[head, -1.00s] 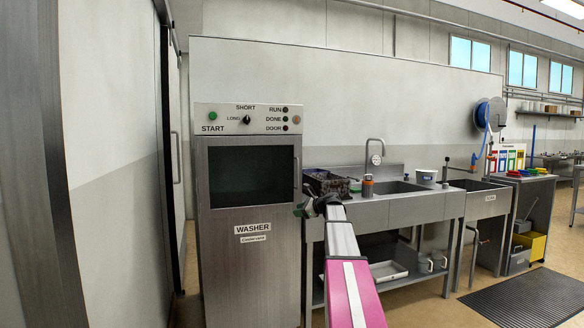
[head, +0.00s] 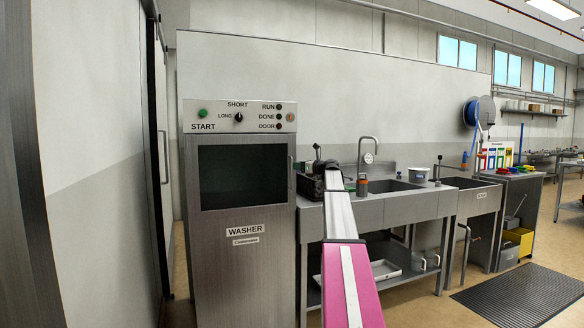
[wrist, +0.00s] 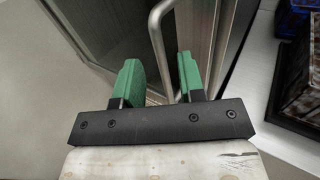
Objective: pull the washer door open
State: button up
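The washer (head: 235,270) stands left of the sink, grey steel with a dark window. Its door (head: 243,177) looks flush with the front. The upright bar handle (head: 290,172) is on the door's right edge. My arm reaches up to the right of the handle in the head view; the fingers cannot be made out there. In the wrist view, my gripper (wrist: 158,75) has two green fingers apart. The handle (wrist: 158,40) runs down the picture between them; whether it lies within their reach in depth is unclear.
The control panel (head: 240,116) is above the door. The sink counter (head: 400,203) adjoins on the right, with a dark rack (head: 310,185) close to my arm. A wall (head: 90,150) stands on the left. A dark floor mat (head: 520,296) lies at the right.

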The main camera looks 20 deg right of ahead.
jog(key=x, duration=0.4)
jog(key=shift+w+a, duration=0.1)
jog(key=shift+w, duration=0.1)
jog(key=shift+s, duration=0.1)
grip_shut()
